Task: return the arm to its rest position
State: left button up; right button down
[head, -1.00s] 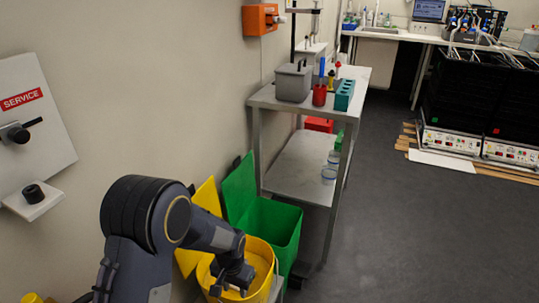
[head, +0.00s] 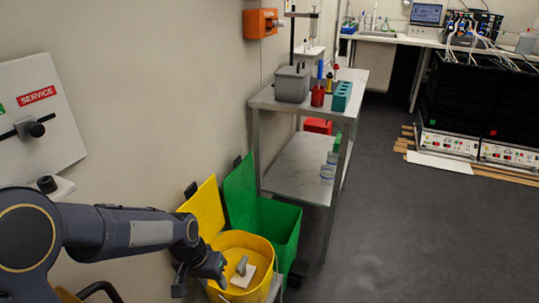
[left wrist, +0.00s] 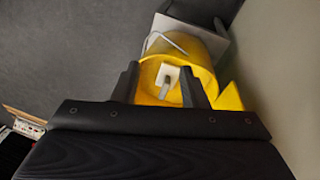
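My left arm comes in from the lower left of the head view. Its gripper (head: 202,284) is at the left side of the round yellow bin (head: 270,247). In the left wrist view the two dark fingers of the gripper (left wrist: 161,78) stand apart with nothing between them. The yellow bin (left wrist: 208,58) shows beyond them, with a small grey and white item (left wrist: 167,76) inside. The same item (head: 242,273) lies in the bin in the head view. My right gripper is not in view.
A green bin (head: 279,228) with a raised lid stands behind the yellow one. A metal cart (head: 265,97) carries a grey box and racks. A wall panel marked SERVICE (head: 52,125) is close on the left. The floor (head: 430,230) at right is clear.

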pick_arm(q)
jog(key=s+a+r+n+t+h, duration=0.1)
jog(key=s+a+r+n+t, duration=0.15)
jog(key=s+r, duration=0.6)
jog(key=s+a+r+n+t+h, duration=0.1)
jog(key=s+a+r+n+t, duration=0.25)
jog(key=s, duration=0.75)
notch_tip(320, 180, up, 16)
jog(key=m+g+p, duration=0.1)
jog(key=m+p, duration=0.1)
jog(key=p, duration=1.4)
jog(key=shift+a+r, duration=0.15)
jog(key=shift+r, duration=0.1)
